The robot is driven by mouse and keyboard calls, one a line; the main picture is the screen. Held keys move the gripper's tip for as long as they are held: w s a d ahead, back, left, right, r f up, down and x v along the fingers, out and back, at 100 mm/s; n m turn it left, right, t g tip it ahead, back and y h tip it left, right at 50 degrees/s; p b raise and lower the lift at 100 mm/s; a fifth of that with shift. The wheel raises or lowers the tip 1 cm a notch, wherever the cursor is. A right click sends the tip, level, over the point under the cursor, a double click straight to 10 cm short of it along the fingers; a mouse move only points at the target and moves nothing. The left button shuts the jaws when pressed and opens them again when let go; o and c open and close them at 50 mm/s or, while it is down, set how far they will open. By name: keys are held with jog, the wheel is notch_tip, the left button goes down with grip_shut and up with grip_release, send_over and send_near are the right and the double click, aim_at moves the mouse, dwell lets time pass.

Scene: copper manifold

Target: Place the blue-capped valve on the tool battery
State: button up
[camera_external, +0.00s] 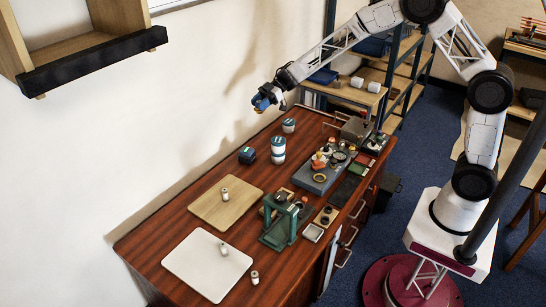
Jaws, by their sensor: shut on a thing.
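My gripper (270,95) is raised above the far left end of the wooden table, near the wall. It is shut on a small blue and brass-coloured piece, which looks like the blue-capped valve (261,103). The fingers hide part of it, and its details are too small to tell.
Stacked blue and white cans (278,149) stand right of the battery, with another can (289,125) behind. A wooden board (210,211), white board (196,275), green press-like stand (281,226) and grey tray of fittings (318,182) occupy the table. Bare tabletop lies around the battery.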

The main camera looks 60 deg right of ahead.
jog(key=w+a+f+g, duration=0.1)
jog(key=w+a+f, duration=0.3)
jog(key=w+f, duration=0.1)
send_over(247, 150)
jog(key=shift+n, duration=0.4)
jog(key=f, duration=0.4)
jog(key=shift+w+d+f, duration=0.1)
jog(key=shift+w+f, duration=0.05)
jog(key=shift+w, duration=0.05)
jog(key=shift+f, duration=3.1)
jog(key=shift+f, duration=1.9)
jog(key=shift+f, duration=0.15)
jog(key=o, duration=1)
jog(key=shift+c, duration=0.2)
